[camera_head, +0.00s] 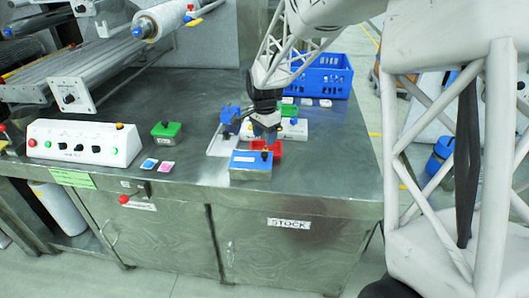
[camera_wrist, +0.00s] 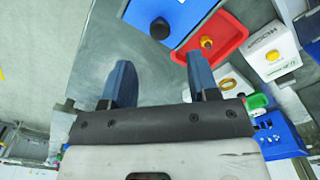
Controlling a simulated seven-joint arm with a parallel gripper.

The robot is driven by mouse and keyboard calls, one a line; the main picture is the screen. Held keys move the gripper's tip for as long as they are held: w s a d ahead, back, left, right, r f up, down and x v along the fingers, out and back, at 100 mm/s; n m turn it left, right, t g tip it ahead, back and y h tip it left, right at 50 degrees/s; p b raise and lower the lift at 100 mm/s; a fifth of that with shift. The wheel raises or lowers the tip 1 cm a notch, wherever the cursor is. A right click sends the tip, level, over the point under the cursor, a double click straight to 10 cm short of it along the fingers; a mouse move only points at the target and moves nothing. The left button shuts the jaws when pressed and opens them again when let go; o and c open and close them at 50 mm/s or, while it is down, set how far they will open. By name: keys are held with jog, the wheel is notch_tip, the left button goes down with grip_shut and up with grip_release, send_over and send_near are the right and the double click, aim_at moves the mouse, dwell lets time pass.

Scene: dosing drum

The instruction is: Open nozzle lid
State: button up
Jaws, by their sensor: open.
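A metal box with a blue lid (camera_head: 251,160) stands near the front edge of the worktop. Its blue lid (camera_wrist: 180,12) with a black knob (camera_wrist: 159,28) shows at the top of the wrist view. I cannot tell which part is the nozzle lid. Just behind it is a red part (camera_head: 270,148); in the wrist view the red part (camera_wrist: 222,35) carries a yellow knob (camera_wrist: 207,42). My gripper (camera_wrist: 162,72) is open, with nothing between its two blue fingers. In the head view my gripper (camera_head: 268,132) hangs above and behind the blue-lidded box, apart from the knob.
A white block with a yellow knob (camera_wrist: 272,55) stands beside the red part. A blue crate (camera_head: 320,76) is at the back right. A green-lidded box (camera_head: 166,130) and a white control panel (camera_head: 84,142) are left. The worktop (camera_head: 195,105) is clear behind the green-lidded box.

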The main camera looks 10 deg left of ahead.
aim_at(264, 154)
jog(key=shift+f, duration=3.65)
jog(key=shift+c, duration=0.2)
grip_shut()
